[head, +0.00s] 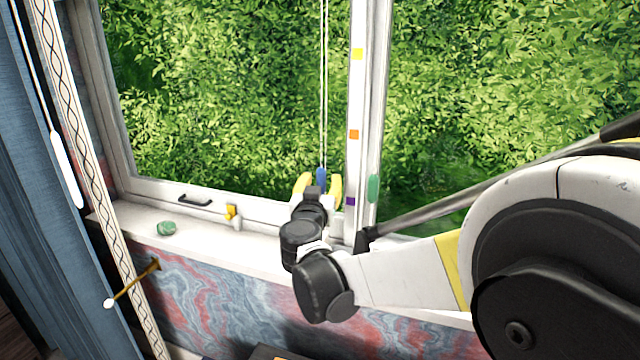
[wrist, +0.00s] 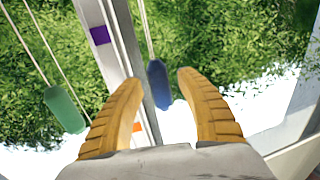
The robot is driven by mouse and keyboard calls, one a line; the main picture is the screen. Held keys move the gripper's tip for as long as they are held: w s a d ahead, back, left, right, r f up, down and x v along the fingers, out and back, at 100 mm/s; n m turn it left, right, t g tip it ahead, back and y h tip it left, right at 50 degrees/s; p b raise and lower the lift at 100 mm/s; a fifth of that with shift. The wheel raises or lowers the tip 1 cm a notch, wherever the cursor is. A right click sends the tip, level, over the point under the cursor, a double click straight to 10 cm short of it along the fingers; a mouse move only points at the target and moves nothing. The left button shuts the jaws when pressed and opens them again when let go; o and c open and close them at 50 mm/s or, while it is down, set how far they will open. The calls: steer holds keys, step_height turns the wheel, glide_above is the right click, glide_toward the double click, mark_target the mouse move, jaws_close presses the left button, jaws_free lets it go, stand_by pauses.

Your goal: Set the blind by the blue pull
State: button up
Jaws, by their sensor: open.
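The blue pull (head: 321,175) hangs on thin cords in front of the window, just left of the middle window post. My gripper (head: 321,186) is at the pull's height, with its yellow fingers on either side of it in the head view. In the wrist view the blue pull (wrist: 159,84) shows between the two open fingers (wrist: 154,88), nearer the right fingertip. I cannot tell whether a finger touches it. A green pull (head: 374,188) hangs right of the post; it also shows at the left in the wrist view (wrist: 65,109).
The window post (head: 356,100) carries yellow, orange and purple marks and stands close beside my gripper. The white sill (head: 270,222) holds a green lump (head: 166,228) and a small yellow-and-white item (head: 234,216). A white pull (head: 66,170) hangs at far left.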

jaws_close()
step_height(320, 180, up, 19)
steer(key=p, duration=1.2)
steer(key=shift+f+p, duration=0.2)
steer(key=shift+p, duration=0.15)
jaws_free()
steer(key=shift+s, duration=0.1)
steer(key=s+a, duration=0.2)
steer(key=s, duration=0.9)
steer(key=shift+s+a, duration=0.15)
steer(key=shift+s, duration=0.2)
